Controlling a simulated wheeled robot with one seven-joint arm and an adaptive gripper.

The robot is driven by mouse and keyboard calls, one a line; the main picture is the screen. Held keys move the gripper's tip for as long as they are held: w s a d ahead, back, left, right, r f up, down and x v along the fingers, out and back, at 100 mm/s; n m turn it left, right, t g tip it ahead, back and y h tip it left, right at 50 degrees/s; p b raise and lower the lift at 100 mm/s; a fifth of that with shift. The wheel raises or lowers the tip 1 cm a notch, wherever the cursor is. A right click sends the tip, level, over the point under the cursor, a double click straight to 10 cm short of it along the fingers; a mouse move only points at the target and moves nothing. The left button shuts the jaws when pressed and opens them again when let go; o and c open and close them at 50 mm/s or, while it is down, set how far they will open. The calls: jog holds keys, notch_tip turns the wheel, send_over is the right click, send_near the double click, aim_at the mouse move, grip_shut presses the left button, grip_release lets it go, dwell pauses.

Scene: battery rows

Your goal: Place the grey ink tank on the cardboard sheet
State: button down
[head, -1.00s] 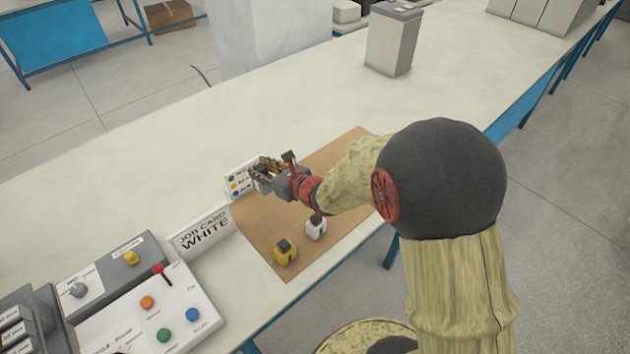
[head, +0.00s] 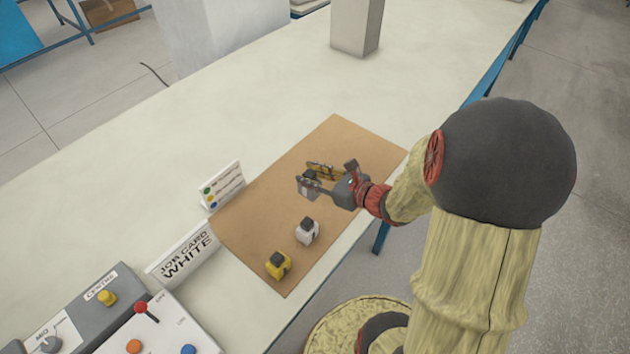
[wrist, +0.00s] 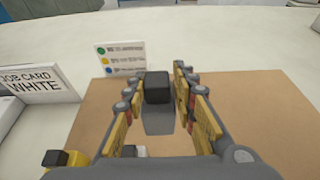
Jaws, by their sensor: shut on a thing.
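The cardboard sheet (head: 335,135) lies flat on the bench. My gripper (head: 310,178) is over its middle part, shut on the grey ink tank (head: 306,188), a small grey block with a dark cap. In the wrist view the grey ink tank (wrist: 158,121) sits upright between the fingers of my gripper (wrist: 160,100), its dark cap facing the camera. Whether its base touches the sheet or hangs just above it, I cannot tell. A white ink tank (head: 307,232) and a yellow ink tank (head: 278,265) stand on the near part of the sheet.
A job card reading WHITE (head: 185,252) and a small card with coloured dots (head: 222,187) stand along the sheet's left edge. A control panel (head: 150,335) is at the lower left. A grey bin (head: 355,28) stands farther back. The far part of the sheet is clear.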

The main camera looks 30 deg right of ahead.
jog(key=w+d+f+b, duration=0.2)
jog(key=w+f, duration=0.1)
jog(key=f, duration=0.1)
jog(key=w+d+f+b, duration=0.2)
jog(key=w+d+f, duration=0.1)
jog(key=w+f, duration=0.1)
jog(key=w+d+f+b, duration=0.2)
jog(key=w+d+f, duration=0.1)
jog(key=f, duration=0.2)
jog(key=shift+w, duration=0.4)
jog(key=shift+r, duration=0.1)
jog(key=c, duration=1.5)
grip_release()
jog(key=shift+o, duration=0.2)
